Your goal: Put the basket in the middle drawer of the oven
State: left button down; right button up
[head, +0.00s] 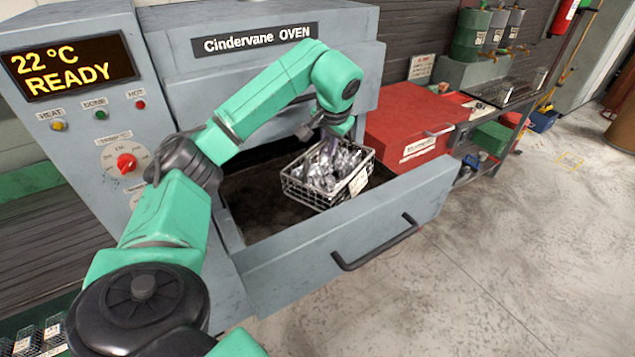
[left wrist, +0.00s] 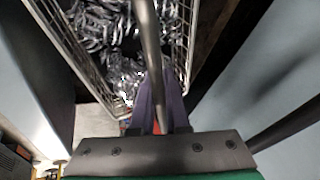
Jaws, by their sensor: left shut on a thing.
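The wire basket (head: 312,194), full of shiny metal pieces, hangs over the open drawer (head: 330,258) of the grey oven (head: 262,28). My left gripper (head: 330,137) reaches down from above and is shut on the basket's handle. In the left wrist view the basket (left wrist: 72,42) lies beyond the fingers, and its handle bar (left wrist: 149,55) runs between the fingers of my left gripper (left wrist: 160,98). The basket looks slightly tilted and sits near the drawer's right side. I cannot tell whether its underside touches the drawer floor. My right gripper is not in view.
The drawer's dark floor (head: 262,205) is bare on the left. A closed upper front with a handle stands behind my arm. A red box (head: 405,125) stands right of the oven. The control panel (head: 85,110) reads 22 °C READY. Open floor lies in front.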

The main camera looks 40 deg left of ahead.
pick_arm(q)
jog(key=shift+w+a+f+b, duration=0.15)
jog(key=shift+a+f+b, duration=0.05)
jog(key=shift+b, duration=0.9)
jog(key=f, duration=0.4)
jog(key=f+p, duration=0.1)
jog(key=f, duration=0.3)
jog(key=shift+s+f, duration=0.2)
jog(key=shift+f, duration=0.45)
jog(key=c, duration=0.9)
grip_release()
jog(key=shift+d+f, duration=0.1)
jog(key=shift+f, duration=0.05)
